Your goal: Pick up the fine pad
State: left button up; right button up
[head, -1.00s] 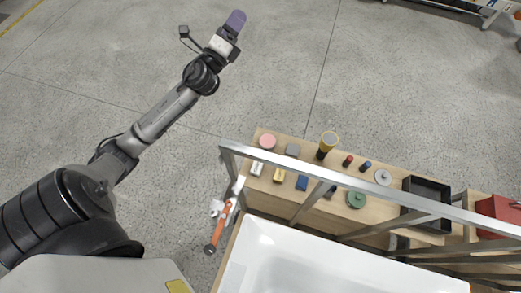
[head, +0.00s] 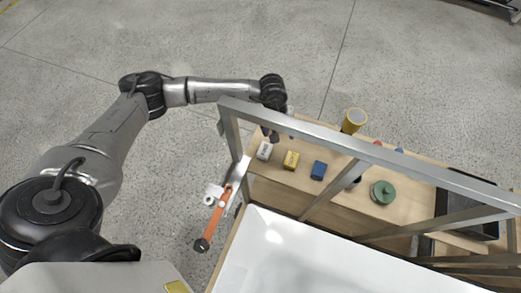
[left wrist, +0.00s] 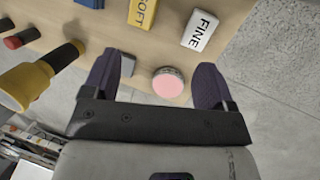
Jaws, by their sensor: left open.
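The fine pad (head: 264,151) is a small white block at the left end of the wooden shelf. In the left wrist view the pad (left wrist: 200,30) shows the word FINE and lies beyond the fingers, up and to the right. My left gripper (head: 272,135) is above the shelf, close behind the pad, partly hidden by the metal frame. In the left wrist view its dark fingers (left wrist: 157,75) are spread apart with nothing held. A pink round pad (left wrist: 168,84) shows between them, below. My right gripper is not in view.
A yellow block (head: 291,160) and a blue block (head: 318,170) stand in a row beside the pad. A grey block (left wrist: 127,65) shows near the left finger. A metal frame (head: 340,140) crosses over the shelf. A yellow-black cylinder (head: 353,121) stands farther right.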

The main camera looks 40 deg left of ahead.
pick_arm(q)
jog(key=s+a+f+m+y, duration=0.1)
jog(key=a+f+y, duration=0.1)
jog(key=a+f, duration=0.15)
jog(key=b, duration=0.2)
send_over(265, 149)
jog(key=shift+g, duration=0.4)
notch_tip(265, 149, down, 6)
jog(key=shift+w+f, duration=0.1)
jog(key=shift+f, duration=0.1)
jog(key=shift+s+f, duration=0.2)
jog(key=shift+f, duration=3)
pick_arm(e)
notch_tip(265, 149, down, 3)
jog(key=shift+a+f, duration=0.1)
pick_arm(q)
jog(key=c, duration=1.1)
jog(key=shift+r, duration=0.15)
notch_tip(265, 149, up, 8)
jog(key=shift+r+p, duration=0.2)
jog(key=shift+p, duration=0.3)
jog(key=shift+r, duration=0.7)
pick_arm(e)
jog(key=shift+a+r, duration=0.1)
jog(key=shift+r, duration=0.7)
